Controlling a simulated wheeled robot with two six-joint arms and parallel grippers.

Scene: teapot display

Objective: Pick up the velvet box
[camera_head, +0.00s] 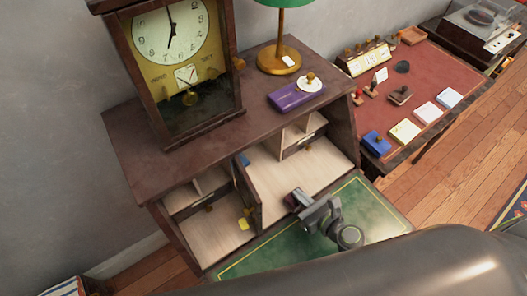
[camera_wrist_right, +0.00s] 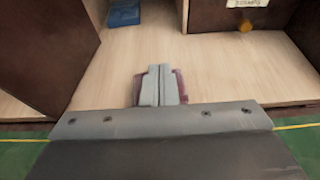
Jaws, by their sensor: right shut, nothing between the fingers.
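A small dark maroon box, which looks like the velvet box (camera_head: 291,200), lies on the pale wooden floor of the open desk compartment, near its front edge. My right gripper (camera_head: 303,203) reaches in over the green leaf, with its fingertips at this box. In the right wrist view the fingers (camera_wrist_right: 160,86) are shut together with nothing between them. Maroon edges of the velvet box (camera_wrist_right: 181,84) show on both sides of the fingers, which hide its middle. I cannot tell whether the fingers touch it. My left gripper is not in view.
The compartment (camera_head: 270,170) has a divider and small drawers. A blue item (camera_wrist_right: 123,13) lies at its back. On the cabinet top stand a clock (camera_head: 175,65), a lamp (camera_head: 280,60) and a purple case (camera_head: 295,95). A red-topped desk (camera_head: 425,75) is at right.

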